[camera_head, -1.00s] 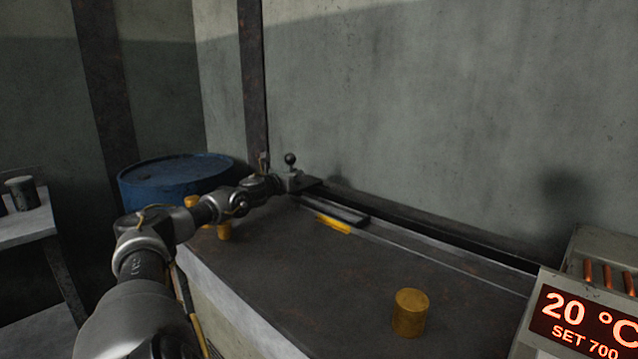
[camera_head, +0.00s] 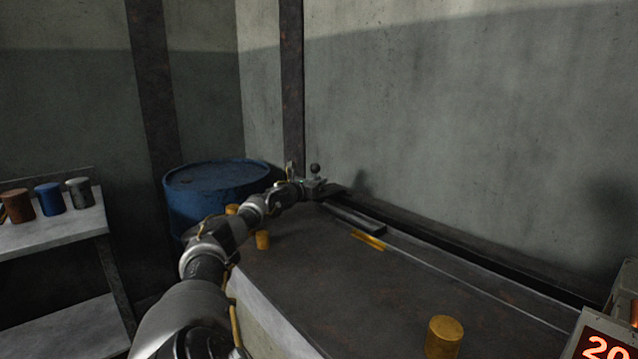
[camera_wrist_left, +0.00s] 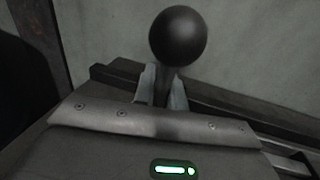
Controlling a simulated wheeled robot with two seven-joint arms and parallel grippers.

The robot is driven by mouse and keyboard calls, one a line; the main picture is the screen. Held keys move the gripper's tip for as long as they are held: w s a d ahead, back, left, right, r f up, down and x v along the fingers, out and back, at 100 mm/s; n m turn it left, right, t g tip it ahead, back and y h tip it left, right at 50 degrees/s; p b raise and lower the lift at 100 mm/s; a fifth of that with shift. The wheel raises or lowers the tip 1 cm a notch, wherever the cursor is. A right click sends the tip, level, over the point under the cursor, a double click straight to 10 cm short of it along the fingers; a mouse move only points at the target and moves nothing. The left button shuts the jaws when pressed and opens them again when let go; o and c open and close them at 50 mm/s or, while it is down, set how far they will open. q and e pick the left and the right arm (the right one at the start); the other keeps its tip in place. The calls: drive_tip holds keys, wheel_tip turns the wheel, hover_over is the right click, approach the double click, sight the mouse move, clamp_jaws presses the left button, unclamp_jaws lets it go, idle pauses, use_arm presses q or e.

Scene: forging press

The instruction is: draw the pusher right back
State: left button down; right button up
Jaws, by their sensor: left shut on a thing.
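The pusher (camera_head: 352,217) is a dark bar on a rail along the back of the dark bench, by the wall. Its upright handle has a black ball knob (camera_head: 315,168) at the bench's far left end; the knob (camera_wrist_left: 178,37) fills the upper middle of the left wrist view. My left gripper (camera_head: 312,184) is at the handle, and its fingers (camera_wrist_left: 162,86) are shut on the stem just below the ball. The right gripper is in neither view.
A yellow billet (camera_head: 444,337) stands at the bench's front right, and another (camera_head: 262,240) near the left edge. A yellow strip (camera_head: 368,241) lies before the pusher. A blue drum (camera_head: 215,190) stands behind my left arm. A shelf (camera_head: 60,232) with cans is at left. A heater display (camera_head: 606,347) is bottom right.

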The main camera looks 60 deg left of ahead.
use_arm(q)
drive_tip(key=c, duration=1.5)
unclamp_jaws()
drive_tip(key=shift+o, duration=0.2)
